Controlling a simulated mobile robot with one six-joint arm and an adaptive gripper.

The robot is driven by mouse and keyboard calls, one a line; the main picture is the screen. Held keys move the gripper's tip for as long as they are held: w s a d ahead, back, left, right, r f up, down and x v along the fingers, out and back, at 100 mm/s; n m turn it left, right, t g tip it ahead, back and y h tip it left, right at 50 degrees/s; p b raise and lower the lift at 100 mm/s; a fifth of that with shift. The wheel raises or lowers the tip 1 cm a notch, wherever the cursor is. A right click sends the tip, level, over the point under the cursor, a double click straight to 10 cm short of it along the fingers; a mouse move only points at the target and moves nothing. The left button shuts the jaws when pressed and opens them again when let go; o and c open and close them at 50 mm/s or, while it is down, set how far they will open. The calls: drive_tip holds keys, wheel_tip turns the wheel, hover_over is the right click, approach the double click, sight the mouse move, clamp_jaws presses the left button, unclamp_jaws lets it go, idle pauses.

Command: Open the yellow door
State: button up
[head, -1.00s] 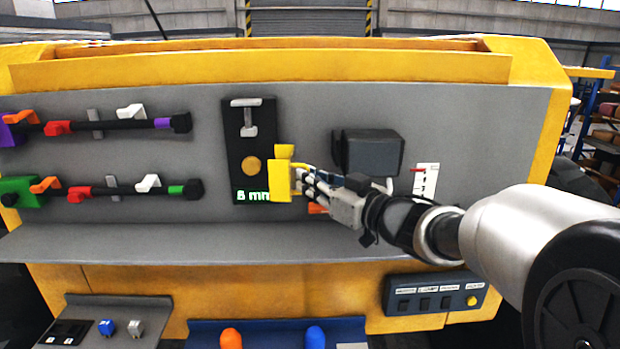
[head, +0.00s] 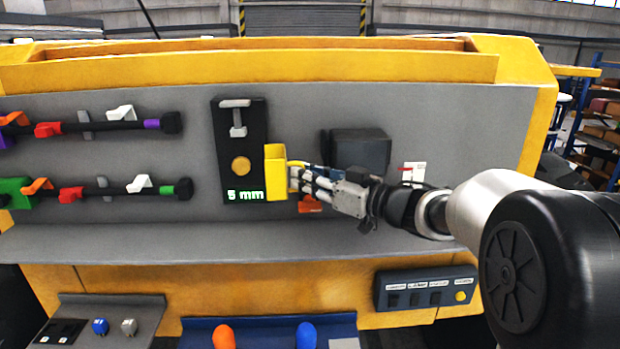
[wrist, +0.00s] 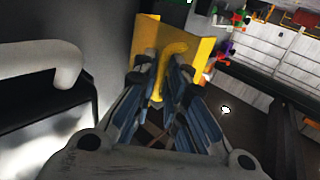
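The yellow door (head: 276,172) stands out from the black panel (head: 240,120) beside a lit green "5 mm" readout (head: 245,195). It looks swung partly open, to the right of the readout. My gripper (head: 297,178) comes in from the right and is at the door's handle. In the wrist view the yellow door (wrist: 203,52) is straight ahead, with its curved yellow handle (wrist: 172,50) between my fingers (wrist: 165,100). The fingers look shut on the handle. The exact contact at the fingertips is partly hidden.
A dark grey box (head: 360,152) sticks out of the wall just above my gripper. A silver T-handle (head: 236,115) and a round yellow knob (head: 240,165) are on the black panel. Black bars with coloured clips (head: 95,126) are at left. An orange part (head: 310,204) lies below my gripper.

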drive_tip(key=o, duration=0.3)
drive_tip(key=shift+a+r, duration=0.3)
drive_tip(key=shift+r, duration=0.05)
drive_tip(key=shift+o, duration=0.2)
drive_tip(key=shift+w, duration=0.1)
drive_tip(key=shift+d, duration=0.15)
drive_tip(key=shift+f, duration=0.1)
drive_tip(key=v, duration=1.2)
drive_tip(key=shift+f, duration=0.15)
